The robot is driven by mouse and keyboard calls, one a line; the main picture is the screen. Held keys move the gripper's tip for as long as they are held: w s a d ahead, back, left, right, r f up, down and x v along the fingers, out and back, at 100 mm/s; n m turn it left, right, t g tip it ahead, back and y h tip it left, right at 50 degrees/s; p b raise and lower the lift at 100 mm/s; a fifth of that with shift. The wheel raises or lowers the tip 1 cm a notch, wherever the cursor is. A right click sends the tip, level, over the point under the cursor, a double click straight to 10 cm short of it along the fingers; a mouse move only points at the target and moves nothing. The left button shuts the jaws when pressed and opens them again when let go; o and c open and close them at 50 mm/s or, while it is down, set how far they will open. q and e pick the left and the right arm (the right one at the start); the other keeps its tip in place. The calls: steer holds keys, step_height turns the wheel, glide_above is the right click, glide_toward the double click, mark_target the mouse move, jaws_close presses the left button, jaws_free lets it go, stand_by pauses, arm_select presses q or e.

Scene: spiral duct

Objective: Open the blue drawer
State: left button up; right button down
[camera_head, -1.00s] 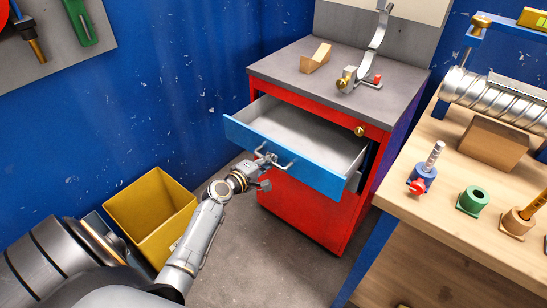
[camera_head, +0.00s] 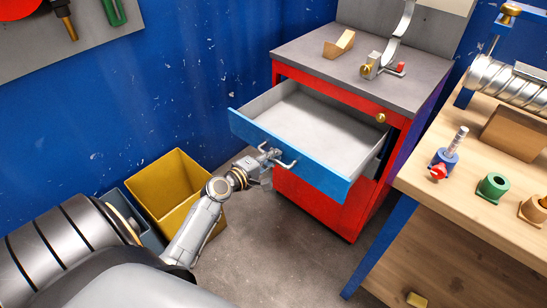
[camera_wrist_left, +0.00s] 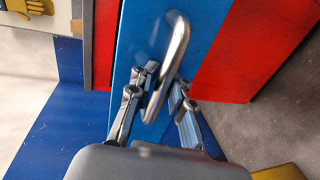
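The blue drawer (camera_head: 287,152) is in the red cabinet (camera_head: 318,205) and stands pulled well out. Its light grey inside (camera_head: 320,122) shows and looks empty. A metal bar handle (camera_wrist_left: 176,50) is fixed on the blue front. My left gripper (camera_head: 268,158) is at this handle, in front of the drawer. In the left wrist view the fingers lie on both sides of the handle's near end, closed in around it. Exact finger contact is partly hidden. My right gripper is in neither view.
A yellow bin (camera_head: 172,180) stands on the floor left of my left arm, with a grey bin (camera_head: 140,215) beside it. A wooden workbench (camera_head: 470,215) stands at the right. Bare floor (camera_head: 290,250) lies in front of the cabinet.

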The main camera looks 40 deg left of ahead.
arm_select(q)
steer(key=shift+s, duration=0.15)
steer(key=shift+s, duration=0.35)
steer(key=v, duration=1.1)
steer(key=shift+a, duration=0.1)
